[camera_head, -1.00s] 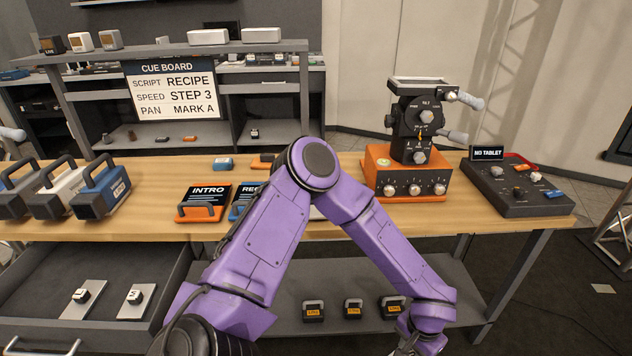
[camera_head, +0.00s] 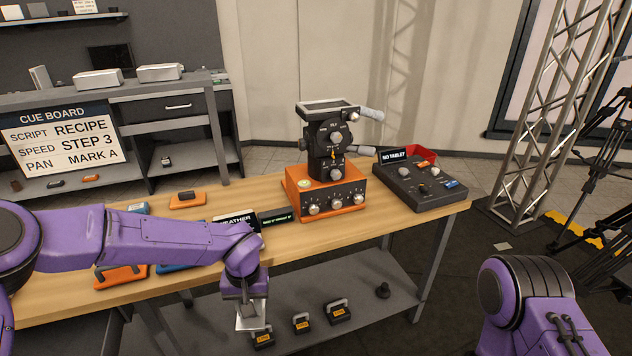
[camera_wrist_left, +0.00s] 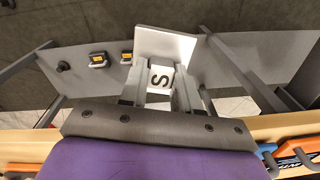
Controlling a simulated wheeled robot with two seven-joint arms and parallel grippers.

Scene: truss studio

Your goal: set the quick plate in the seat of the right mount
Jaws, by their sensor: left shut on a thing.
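My left gripper (camera_head: 245,292) is shut on the quick plate (camera_head: 252,317), a flat silver-grey plate, in front of the workbench's front edge. In the left wrist view the plate (camera_wrist_left: 168,44) lies beyond the fingers (camera_wrist_left: 160,92). A white block marked S (camera_wrist_left: 160,78) sits between the fingers. The one mount in the head view (camera_head: 328,150) is a black tilt head on an orange box with knobs. Its seat, a pale-rimmed frame (camera_head: 327,105), is on top, up and to the right of my gripper. The seat's inside is hard to make out. My right gripper is out of view.
A black control panel (camera_head: 420,185) with a NO TABLET sign stands right of the mount. Prompt cards (camera_head: 235,222) lie left of it, partly behind my left arm. Weights (camera_head: 302,323) stand on the lower shelf. The bench strip before the mount (camera_head: 290,240) is clear.

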